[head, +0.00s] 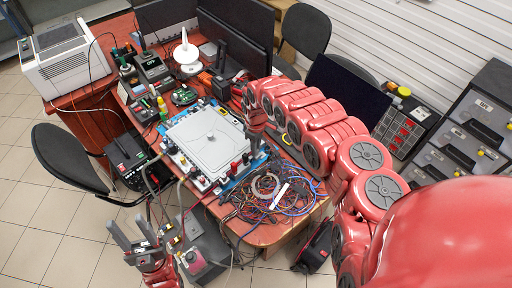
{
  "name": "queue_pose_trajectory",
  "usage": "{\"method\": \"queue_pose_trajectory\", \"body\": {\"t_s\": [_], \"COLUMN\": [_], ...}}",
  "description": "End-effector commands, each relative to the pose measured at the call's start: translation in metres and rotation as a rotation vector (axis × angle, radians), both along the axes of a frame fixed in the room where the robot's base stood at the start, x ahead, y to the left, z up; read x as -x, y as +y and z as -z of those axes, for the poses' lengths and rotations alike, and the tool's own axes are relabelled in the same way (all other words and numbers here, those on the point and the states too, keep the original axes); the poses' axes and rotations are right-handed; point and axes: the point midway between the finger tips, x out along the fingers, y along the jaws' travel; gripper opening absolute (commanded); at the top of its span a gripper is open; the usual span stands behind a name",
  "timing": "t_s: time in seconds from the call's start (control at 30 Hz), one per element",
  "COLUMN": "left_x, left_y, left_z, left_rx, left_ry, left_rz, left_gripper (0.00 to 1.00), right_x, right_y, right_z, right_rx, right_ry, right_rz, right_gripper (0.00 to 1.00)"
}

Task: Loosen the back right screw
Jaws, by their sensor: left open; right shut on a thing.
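A light grey flat-lidded unit (207,140) lies on a blue-edged base on the red-brown table, with knobs and fittings around its rim. My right gripper (252,147) reaches in from the right. It is at the unit's right corner, shut on what appears to be the back right screw; its fingers and wrist hide the screw. Red and black fittings (234,165) stand just in front of it. My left gripper (132,232) is open and empty, low at the lower left, off the front of the table and apart from the unit.
Tangled hoses and cables (268,192) lie right of the unit. Behind it are a white stand (186,57), dark monitors and small devices. A black chair (66,165) stands at the left and a drawer cabinet (465,135) at the right. Floor at the lower left is clear.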

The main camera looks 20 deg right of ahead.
Motion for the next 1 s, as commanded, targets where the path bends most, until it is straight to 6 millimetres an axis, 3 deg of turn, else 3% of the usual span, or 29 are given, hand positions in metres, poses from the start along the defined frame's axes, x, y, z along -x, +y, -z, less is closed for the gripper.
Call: {"method": "queue_pose_trajectory", "body": {"t_s": [0.2,0.23,0.4,0.77,1.0], "left_x": [0.000,0.000,0.000,0.000,0.000], "left_y": [0.000,0.000,0.000,0.000,0.000], "left_z": [0.000,0.000,0.000,0.001,0.005], "left_rx": [0.000,0.000,0.000,0.000,0.000], "left_ry": [0.000,0.000,0.000,0.000,0.000], "left_rz": [0.000,0.000,0.000,0.000,0.000], "left_gripper": [0.50,0.50,0.50,0.50,0.50], "right_x": [0.000,0.000,0.000,0.000,0.000], "right_y": [0.000,0.000,0.000,0.000,-0.002], "right_z": [0.000,0.000,0.000,-0.003,-0.029], "right_rx": [0.000,0.000,0.000,0.000,0.004], "right_ry": [0.001,0.001,0.001,0.000,0.000], "right_rz": [0.000,0.000,0.001,0.001,0.001], "right_gripper": [0.00,0.26,0.55,0.55,0.55]}}
